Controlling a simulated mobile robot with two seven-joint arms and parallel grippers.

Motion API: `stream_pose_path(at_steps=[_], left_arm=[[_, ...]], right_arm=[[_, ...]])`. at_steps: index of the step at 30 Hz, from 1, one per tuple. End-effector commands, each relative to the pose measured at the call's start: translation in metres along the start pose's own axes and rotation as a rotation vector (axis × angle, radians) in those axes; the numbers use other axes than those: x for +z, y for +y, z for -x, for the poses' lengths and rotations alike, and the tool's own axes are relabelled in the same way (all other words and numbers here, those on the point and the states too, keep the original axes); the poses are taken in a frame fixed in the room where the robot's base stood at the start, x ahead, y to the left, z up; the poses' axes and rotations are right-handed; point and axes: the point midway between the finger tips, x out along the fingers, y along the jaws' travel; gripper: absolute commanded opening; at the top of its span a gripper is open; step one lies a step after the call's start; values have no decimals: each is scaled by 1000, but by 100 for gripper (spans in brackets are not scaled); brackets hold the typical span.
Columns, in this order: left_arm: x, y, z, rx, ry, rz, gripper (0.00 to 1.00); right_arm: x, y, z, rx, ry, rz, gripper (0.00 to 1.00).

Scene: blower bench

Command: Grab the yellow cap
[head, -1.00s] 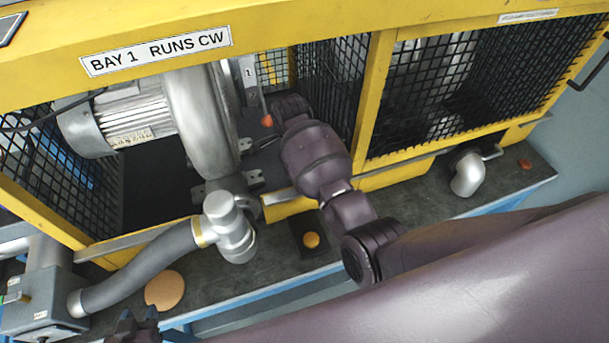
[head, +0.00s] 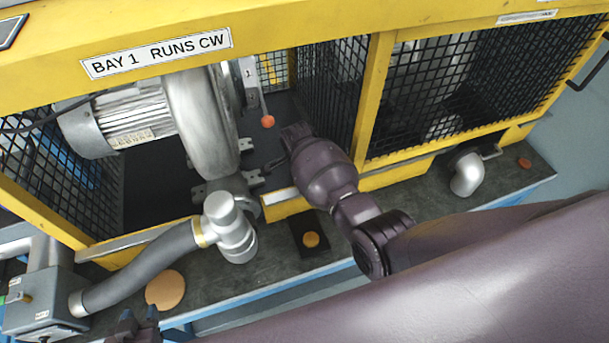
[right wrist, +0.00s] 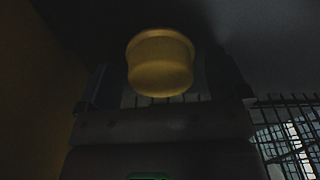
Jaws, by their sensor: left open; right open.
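In the right wrist view a round yellow cap (right wrist: 160,65) with a wider rim hangs in dim light in front of my right gripper (right wrist: 164,88). The gripper's open fingers stand to either side of it; I cannot tell whether either touches it. In the head view my right arm reaches into the yellow-framed bay, and this cap does not show clearly there. A yellow-orange round piece (head: 311,240) sits on a black pad (head: 298,225) on the bench, below the arm. My left gripper (head: 139,318) is open and empty at the bottom left, near the bench's front edge.
A silver blower (head: 203,120) stands in the bay, left of my right arm. An orange-knobbed lever (head: 267,121) is close to that arm. Mesh panels (head: 335,85) and yellow posts (head: 367,95) bound the bay. A grey hose (head: 140,265) and a tan disc (head: 165,290) occupy the front left.

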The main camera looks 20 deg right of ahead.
Motion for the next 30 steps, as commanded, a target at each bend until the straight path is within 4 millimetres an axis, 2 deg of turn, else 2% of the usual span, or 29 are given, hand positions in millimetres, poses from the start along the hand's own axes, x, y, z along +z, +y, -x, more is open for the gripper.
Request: stream_pose_path(at_steps=[3,12,14,24,30], left_arm=[[0,0,0,0,0,0,43],[1,0,0,0,-1,0,43],[1,0,0,0,-1,1,43],[1,0,0,0,-2,0,43],[2,0,0,-1,-1,0,43]], right_arm=[[0,0,0,0,0,0,92],[0,0,0,0,0,0,47],[0,0,0,0,0,0,40],[0,0,2,-1,0,0,39],[-2,-2,16,-5,1,-1,39]])
